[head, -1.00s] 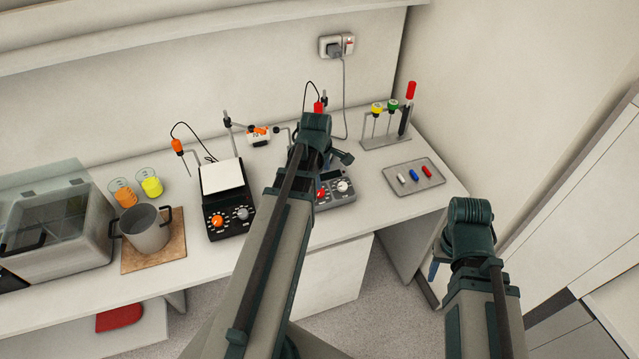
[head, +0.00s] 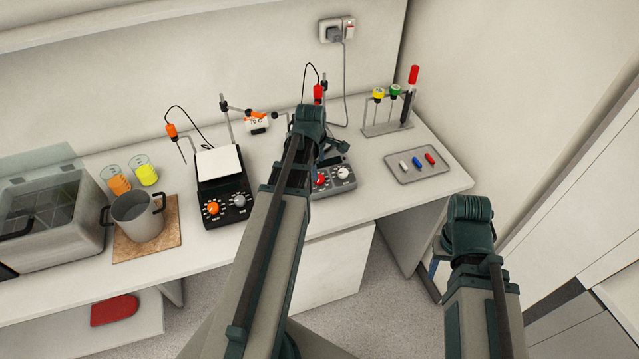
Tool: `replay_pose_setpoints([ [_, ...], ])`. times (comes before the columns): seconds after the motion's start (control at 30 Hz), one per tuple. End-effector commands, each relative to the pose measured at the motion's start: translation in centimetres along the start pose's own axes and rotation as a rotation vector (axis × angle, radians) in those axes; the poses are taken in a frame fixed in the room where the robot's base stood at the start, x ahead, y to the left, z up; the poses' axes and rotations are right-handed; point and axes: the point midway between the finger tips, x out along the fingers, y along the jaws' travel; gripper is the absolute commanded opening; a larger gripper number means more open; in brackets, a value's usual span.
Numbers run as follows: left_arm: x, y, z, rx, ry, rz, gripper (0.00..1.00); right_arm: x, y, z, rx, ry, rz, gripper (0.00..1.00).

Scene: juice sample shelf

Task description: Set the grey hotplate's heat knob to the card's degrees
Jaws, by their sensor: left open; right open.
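The grey hotplate (head: 343,188) stands on the bench, partly hidden behind my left arm. A red knob (head: 319,179) and a pale knob (head: 344,173) show on its front panel. A small white card (head: 257,121), with print resembling "70 C", is at a stand behind the hotplates. My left gripper (head: 331,150) is open, mostly hidden by its wrist, over the back of the grey hotplate; contact cannot be told. My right gripper (head: 436,262) is open, mostly hidden behind its wrist, in front of the bench, away from the hotplates.
A black hotplate (head: 222,185) with orange and grey knobs stands left. Further left are a pot (head: 140,218), two beakers and a clear-lidded bath (head: 45,220). A tray (head: 420,178) of coloured bars and a probe rack (head: 385,128) stand right.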

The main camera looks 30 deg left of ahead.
Motion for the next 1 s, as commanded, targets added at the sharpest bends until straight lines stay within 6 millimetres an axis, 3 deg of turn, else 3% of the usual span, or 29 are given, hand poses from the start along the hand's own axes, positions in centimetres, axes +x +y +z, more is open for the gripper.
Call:
replay_pose_setpoints([
  [0.03, 1.6, -0.1, 0.0, 0.000, 0.000, 0.000, 0.72, 1.5, -0.1, -0.1, -0.002, 0.000, 0.000, 0.50],
  [0.4, 6.7, -0.1, 0.0, 0.000, 0.000, 0.000, 0.72, 6.4, -0.6, -0.4, -0.003, 0.000, 0.001, 0.50],
  [0.6, 7.7, 0.0, 0.0, 0.000, 0.000, 0.000, 0.72, 7.4, -0.7, -0.4, -0.003, 0.000, 0.001, 0.50],
  [0.87, 7.6, 0.0, 0.0, 0.001, 0.000, 0.000, 0.72, 7.3, -0.7, -0.4, -0.002, 0.000, 0.001, 0.50],
  [1.0, 7.6, 0.0, 0.0, 0.001, 0.000, 0.000, 0.48, 7.3, -0.7, -0.4, -0.002, 0.000, 0.001, 0.50],
])
